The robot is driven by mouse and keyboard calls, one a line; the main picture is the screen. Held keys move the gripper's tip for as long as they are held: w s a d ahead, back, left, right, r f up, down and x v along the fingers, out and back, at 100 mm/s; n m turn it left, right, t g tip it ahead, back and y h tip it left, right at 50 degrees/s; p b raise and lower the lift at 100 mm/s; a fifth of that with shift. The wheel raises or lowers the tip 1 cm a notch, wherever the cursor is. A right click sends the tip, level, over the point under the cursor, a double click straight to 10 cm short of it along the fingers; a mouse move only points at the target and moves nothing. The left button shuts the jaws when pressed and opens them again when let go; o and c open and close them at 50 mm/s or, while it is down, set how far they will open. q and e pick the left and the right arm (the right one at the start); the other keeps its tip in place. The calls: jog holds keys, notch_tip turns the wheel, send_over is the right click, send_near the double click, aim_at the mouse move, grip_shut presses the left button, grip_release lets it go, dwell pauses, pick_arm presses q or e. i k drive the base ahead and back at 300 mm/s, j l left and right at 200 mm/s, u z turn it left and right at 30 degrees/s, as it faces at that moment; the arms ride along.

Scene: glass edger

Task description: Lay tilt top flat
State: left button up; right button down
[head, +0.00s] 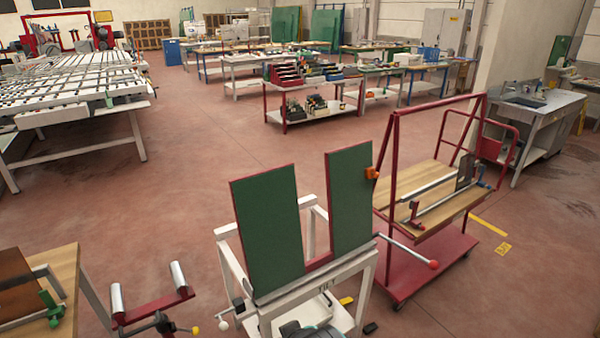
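The tilt top (267,230) stands steeply raised, close to upright, on a white metal frame (362,290). It is a green-faced board with red edges, with a deep slot open at the top that splits it into a left and a right panel (349,198). A silver lever with a red ball knob (433,265) sticks out at the right of the frame. An orange part (372,173) sits at the right panel's upper right edge. Neither of my grippers is in view.
A red cart (432,262) with a wooden deck and tall red frame stands close on the right. A red roller stand (155,307) and a wooden bench (68,270) are at the lower left. Open floor (180,190) lies behind the tilt top.

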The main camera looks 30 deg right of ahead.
aim_at(265, 201)
jog(key=i+l, duration=0.1)
jog(key=l, duration=0.6)
jog(key=i+l, duration=0.1)
jog(key=l, duration=0.55)
jog(key=i+l, duration=0.1)
jog(key=l, duration=0.6)
jog(key=i+l, duration=0.1)
jog(key=l, duration=0.6)
jog(key=i+l, duration=0.15)
jog(key=l, duration=0.5)
jog(key=i+l+u, duration=0.1)
jog(key=l, duration=0.6)
jog(key=k+j, duration=0.15)
jog(key=k, duration=0.5)
